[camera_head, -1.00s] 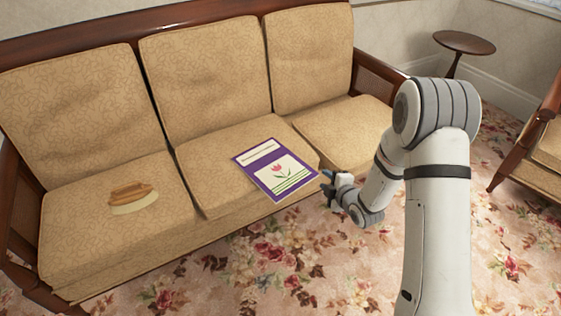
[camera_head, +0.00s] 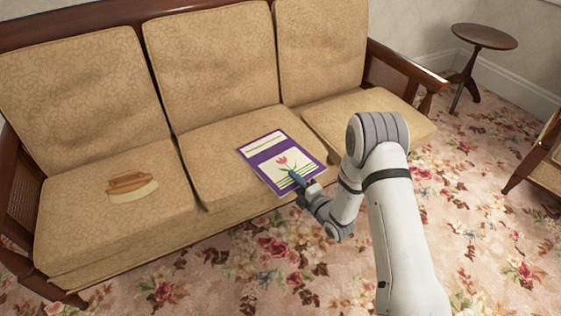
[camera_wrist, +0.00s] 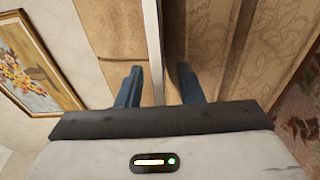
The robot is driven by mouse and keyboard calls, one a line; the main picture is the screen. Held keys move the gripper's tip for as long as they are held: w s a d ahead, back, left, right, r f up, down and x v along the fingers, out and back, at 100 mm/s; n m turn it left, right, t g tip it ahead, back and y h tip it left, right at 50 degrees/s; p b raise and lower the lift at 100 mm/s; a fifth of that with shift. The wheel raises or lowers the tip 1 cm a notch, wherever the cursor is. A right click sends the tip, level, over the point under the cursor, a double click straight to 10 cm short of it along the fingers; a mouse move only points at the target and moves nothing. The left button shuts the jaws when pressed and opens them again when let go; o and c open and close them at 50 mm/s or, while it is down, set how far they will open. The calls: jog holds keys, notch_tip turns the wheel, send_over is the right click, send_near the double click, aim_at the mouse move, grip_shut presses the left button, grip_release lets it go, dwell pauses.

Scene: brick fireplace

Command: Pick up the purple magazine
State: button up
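The purple magazine (camera_head: 290,170), with a white panel and a red tulip on its cover, lies on the sofa's middle cushion near the front edge. My gripper (camera_head: 297,179) is at the magazine's near right part, and its fingertips overlap the cover in the head view. In the wrist view, the two blue fingers of my gripper (camera_wrist: 159,85) stand apart. The magazine's thin pale edge (camera_wrist: 153,40) runs between them, with gaps visible on both sides. The gripper is open.
The tan sofa (camera_head: 215,70) has a wooden frame. A small round table (camera_head: 484,37) stands at the back right, and part of a chair (camera_head: 540,155) shows at the right edge. Floral carpet lies in front.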

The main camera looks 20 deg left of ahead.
jog(key=shift+x, duration=1.1)
jog(key=shift+d, duration=0.1)
grip_shut()
